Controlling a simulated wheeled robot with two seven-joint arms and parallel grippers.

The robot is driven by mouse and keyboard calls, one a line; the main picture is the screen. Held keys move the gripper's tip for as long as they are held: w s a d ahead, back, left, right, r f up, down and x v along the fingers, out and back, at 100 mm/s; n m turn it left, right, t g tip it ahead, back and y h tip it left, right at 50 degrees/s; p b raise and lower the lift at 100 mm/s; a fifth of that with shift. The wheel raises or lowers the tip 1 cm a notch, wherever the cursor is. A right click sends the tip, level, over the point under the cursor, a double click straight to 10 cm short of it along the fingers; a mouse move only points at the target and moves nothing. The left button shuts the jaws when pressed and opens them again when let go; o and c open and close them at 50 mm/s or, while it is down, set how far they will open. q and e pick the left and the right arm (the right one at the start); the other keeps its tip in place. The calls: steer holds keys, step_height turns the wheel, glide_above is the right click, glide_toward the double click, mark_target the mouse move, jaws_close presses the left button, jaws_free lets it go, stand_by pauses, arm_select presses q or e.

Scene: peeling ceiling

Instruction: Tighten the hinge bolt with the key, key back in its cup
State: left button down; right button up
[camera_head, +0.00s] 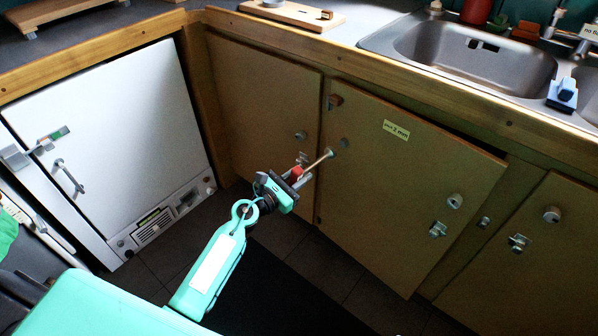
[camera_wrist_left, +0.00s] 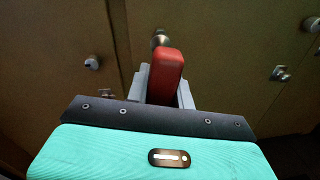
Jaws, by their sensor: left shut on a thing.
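My left gripper (camera_head: 299,177) is shut on the key, whose red handle (camera_head: 296,172) sits between the fingers. In the left wrist view the red handle (camera_wrist_left: 166,76) stands up between the grey fingers (camera_wrist_left: 162,92). The key's pale shaft (camera_head: 318,161) points up and right to a round metal bolt (camera_head: 329,153) by the left edge of the tilted cabinet door (camera_head: 400,190). A round metal piece (camera_wrist_left: 159,39) shows behind the handle in the left wrist view. I cannot tell whether the tip is seated. No key cup is identifiable. My right gripper is not in view.
The door carries a label (camera_head: 396,131) and a brown hinge piece (camera_head: 335,102) at its upper left. A knob (camera_head: 300,136) is on the neighbouring door. A white appliance (camera_head: 120,130) stands left. Above are the wooden counter edge (camera_head: 420,86) and sink (camera_head: 420,45).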

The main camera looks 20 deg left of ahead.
mark_target(312, 165)
arm_select(q)
steer(key=shift+w, duration=0.1)
stand_by(0.6)
steer(key=shift+x, duration=1.6)
steer(key=shift+w+d, duration=0.1)
steer(key=shift+w+d, duration=0.15)
steer(key=shift+w, duration=0.2)
steer(key=shift+w+d, duration=0.1)
stand_by(0.3)
